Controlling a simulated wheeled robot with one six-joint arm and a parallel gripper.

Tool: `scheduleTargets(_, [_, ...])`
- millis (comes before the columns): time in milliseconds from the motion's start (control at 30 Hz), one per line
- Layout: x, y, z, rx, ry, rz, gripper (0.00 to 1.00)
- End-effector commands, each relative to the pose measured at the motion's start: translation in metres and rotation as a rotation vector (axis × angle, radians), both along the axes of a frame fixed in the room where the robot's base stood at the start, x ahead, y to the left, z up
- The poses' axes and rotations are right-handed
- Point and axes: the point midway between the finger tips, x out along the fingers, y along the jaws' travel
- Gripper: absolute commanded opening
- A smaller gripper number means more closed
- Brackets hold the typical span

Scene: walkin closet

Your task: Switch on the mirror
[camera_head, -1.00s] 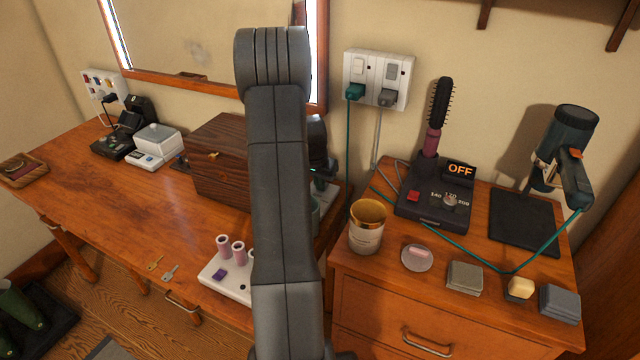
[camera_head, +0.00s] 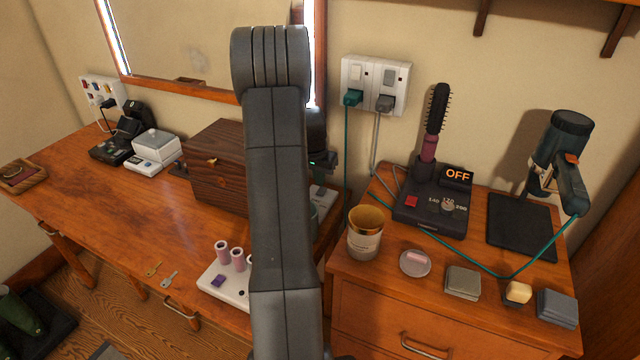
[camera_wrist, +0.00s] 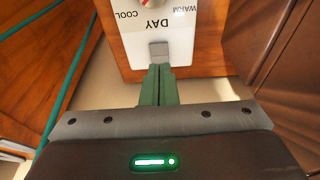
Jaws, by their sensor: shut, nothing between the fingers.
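The mirror (camera_head: 190,50) hangs on the wall above the desk, with a wooden frame and bright white strips down its sides. My arm hides part of it. In the wrist view a white control panel (camera_wrist: 133,46) on a wooden surround appears upside down, marked DAY, COOL and WARM. It has a grey switch (camera_wrist: 158,49), part of a red-marked dial at the top edge and a small bright white spot. My gripper (camera_wrist: 160,70) is shut and empty, its green fingertips right at the switch's near edge. I cannot tell whether they touch it.
A dark wooden box (camera_head: 215,165) stands on the desk beside my arm. A candle jar (camera_head: 365,235), a hairbrush styler base (camera_head: 432,208) reading OFF and a hair dryer (camera_head: 560,155) stand on the right cabinet. A teal cord (camera_wrist: 68,75) runs left of the gripper.

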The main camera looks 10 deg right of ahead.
Motion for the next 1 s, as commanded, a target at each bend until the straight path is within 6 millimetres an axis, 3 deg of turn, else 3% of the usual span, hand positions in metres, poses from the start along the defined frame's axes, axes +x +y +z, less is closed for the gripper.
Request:
scheduleTargets(300, [-0.014, 0.010, 0.072, -0.001, -0.004, 0.002, 0.00])
scheduleTargets(500, [-0.019, 0.014, 0.099, 0.000, -0.003, 0.001, 0.00])
scheduleTargets(1000, [-0.021, 0.015, 0.105, 0.000, 0.000, 0.001, 0.00])
